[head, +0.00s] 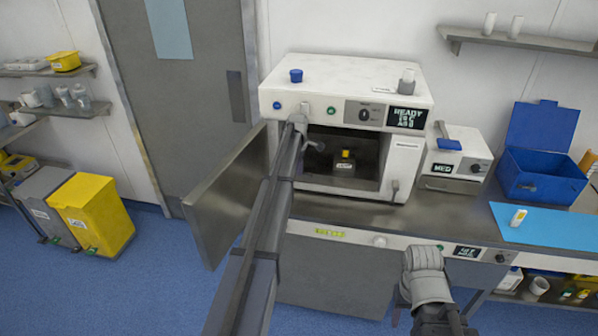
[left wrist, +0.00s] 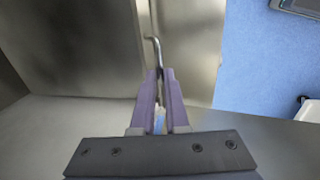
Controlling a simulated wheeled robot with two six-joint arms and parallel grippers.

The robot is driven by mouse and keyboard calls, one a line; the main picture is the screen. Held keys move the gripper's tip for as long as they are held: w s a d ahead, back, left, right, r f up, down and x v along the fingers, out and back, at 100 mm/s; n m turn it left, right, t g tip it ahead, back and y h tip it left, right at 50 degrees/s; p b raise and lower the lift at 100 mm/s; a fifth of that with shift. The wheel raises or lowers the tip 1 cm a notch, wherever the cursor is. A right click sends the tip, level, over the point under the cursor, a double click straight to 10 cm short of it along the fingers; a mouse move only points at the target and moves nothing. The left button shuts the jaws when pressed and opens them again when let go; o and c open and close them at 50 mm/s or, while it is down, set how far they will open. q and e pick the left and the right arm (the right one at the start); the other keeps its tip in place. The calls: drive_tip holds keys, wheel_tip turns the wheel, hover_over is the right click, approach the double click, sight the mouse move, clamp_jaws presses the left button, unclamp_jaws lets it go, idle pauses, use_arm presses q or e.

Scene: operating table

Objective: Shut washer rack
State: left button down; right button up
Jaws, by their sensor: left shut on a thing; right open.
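The white washer (head: 345,80) stands on the counter with its dark chamber facing me. A steel door panel (head: 225,195) stands open at its left. A black box with a yellow top (head: 344,162) sits inside the chamber. My left gripper (head: 302,122) is at the left edge of the opening, mostly hidden by my own arm. In the left wrist view its purple fingers (left wrist: 159,100) are shut on a bent metal handle (left wrist: 155,50). I cannot tell which part the handle belongs to. My right gripper (head: 424,258) is in front of the counter, apart from the washer.
A smaller device marked MED (head: 455,160) and an open blue box (head: 540,175) stand to the right. A small bottle (head: 518,217) is on the blue mat (head: 560,232). Yellow (head: 92,212) and grey bins stand at the left. The floor before the door panel is clear.

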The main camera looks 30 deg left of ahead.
use_arm(q)
drive_tip(key=c, duration=0.9)
unclamp_jaws()
drive_tip(key=r+p, duration=0.2)
drive_tip(key=s+r+p, duration=0.1)
drive_tip(key=r+p, duration=0.4)
drive_tip(key=shift+s+d+r+p, duration=0.2)
drive_tip(key=shift+s+r+p, duration=0.05)
drive_tip(key=shift+r+p, duration=0.1)
